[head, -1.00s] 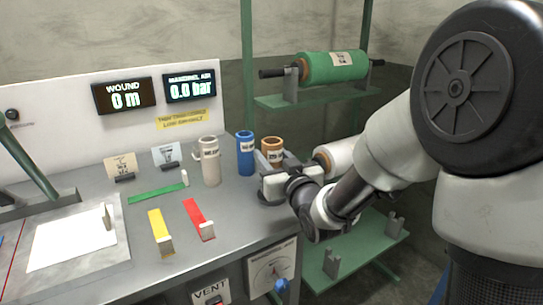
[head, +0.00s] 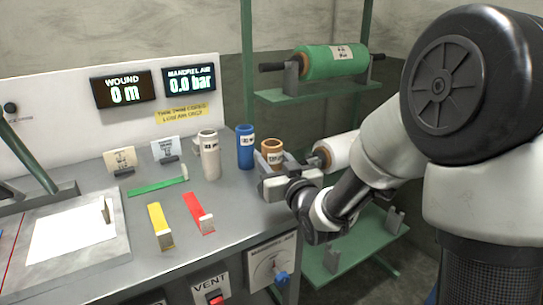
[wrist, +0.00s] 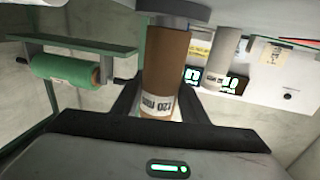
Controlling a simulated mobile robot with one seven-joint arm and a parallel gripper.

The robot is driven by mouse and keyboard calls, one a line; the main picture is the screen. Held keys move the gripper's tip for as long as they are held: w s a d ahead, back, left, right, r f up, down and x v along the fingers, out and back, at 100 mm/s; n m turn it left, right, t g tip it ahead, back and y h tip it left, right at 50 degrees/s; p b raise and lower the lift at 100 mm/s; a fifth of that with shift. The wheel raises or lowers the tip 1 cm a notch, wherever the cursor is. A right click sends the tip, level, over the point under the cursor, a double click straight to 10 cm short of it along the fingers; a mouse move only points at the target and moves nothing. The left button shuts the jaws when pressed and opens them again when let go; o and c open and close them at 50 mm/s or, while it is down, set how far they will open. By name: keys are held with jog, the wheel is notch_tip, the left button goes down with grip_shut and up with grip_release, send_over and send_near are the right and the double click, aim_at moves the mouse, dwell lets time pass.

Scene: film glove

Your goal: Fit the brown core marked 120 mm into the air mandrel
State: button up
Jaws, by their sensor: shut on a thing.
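The brown core (head: 272,147) stands upright at the right rear corner of the bench. The wrist view shows its label reading 120 mm, upside down, on the brown core (wrist: 165,70). My gripper (head: 274,166) is shut on the core from the near right side; its dark fingers flank the core in the wrist view (wrist: 158,102). The core's far end in the wrist view meets a grey round part (wrist: 172,10); I cannot tell whether it is seated there. I cannot make out the air mandrel with certainty.
A blue core (head: 245,148) and a pale core (head: 209,157) stand close left of the held core. A white roll (head: 342,150) and a green roll (head: 332,62) lie to the right and behind. Yellow (head: 159,224) and red (head: 197,211) strips lie on the bench.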

jog(key=shift+f, duration=0.25)
jog(key=shift+f, duration=0.3)
jog(key=o, duration=1.1)
